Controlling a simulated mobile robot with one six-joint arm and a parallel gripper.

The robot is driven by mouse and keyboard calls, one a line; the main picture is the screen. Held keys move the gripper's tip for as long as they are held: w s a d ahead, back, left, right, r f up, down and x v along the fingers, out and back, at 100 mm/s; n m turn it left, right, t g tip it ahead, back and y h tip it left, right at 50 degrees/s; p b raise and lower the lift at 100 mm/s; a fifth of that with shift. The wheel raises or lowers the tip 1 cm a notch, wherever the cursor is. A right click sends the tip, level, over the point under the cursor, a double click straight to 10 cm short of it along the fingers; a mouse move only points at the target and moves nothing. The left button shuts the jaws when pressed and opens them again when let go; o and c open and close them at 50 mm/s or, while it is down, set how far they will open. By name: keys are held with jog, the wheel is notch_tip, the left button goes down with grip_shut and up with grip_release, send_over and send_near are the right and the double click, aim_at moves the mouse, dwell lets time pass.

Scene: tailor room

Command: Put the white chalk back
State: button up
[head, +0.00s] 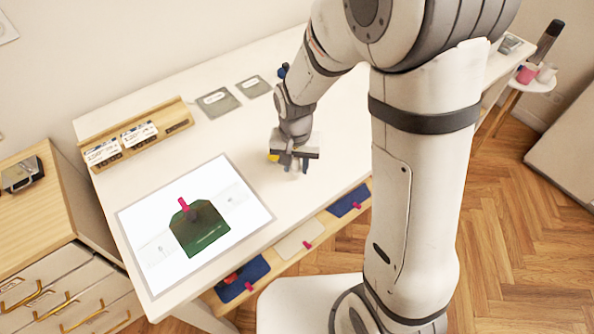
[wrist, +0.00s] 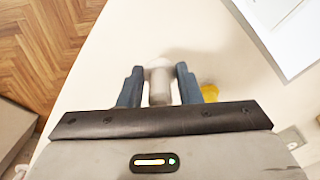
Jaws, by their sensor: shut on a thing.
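My gripper (head: 294,167) is shut on a white cylindrical piece, the white chalk (wrist: 159,84), which stands out between the two dark fingers in the wrist view. In the head view it is mostly hidden by the gripper, over the middle right of the white table (head: 330,150). A small yellow piece (head: 273,157) lies beside the gripper, and it also shows in the wrist view (wrist: 210,92) just right of the fingers. A wooden rack (head: 158,118) with small labelled boxes (head: 103,152) stands at the table's left back.
A lit white panel (head: 150,250) with a green fabric piece (head: 199,229) and pink clip lies at the front left. Two grey labelled squares (head: 217,101) lie at the back. Blue and pale pieces (head: 300,240) sit on a lower shelf. Table between panel and gripper is clear.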

aim_at(296, 169)
jog(key=shift+f, duration=2.15)
jog(key=shift+s, duration=0.1)
jog(key=shift+f, duration=0.25)
jog(key=o, duration=0.9)
jog(key=shift+r, duration=0.1)
jog(key=shift+o, duration=0.2)
notch_tip(296, 169, up, 12)
jog(key=shift+d+r, duration=0.1)
jog(key=shift+r, duration=0.15)
jog(key=s+d+r+n+t, duration=0.2)
jog(key=s+d+r+t, duration=0.1)
jog(key=s+d+r, duration=0.6)
jog(key=s+d, duration=0.3)
jog(key=shift+s+d+r, duration=0.15)
jog(key=shift+s+r, duration=0.15)
jog(key=shift+r, duration=0.1)
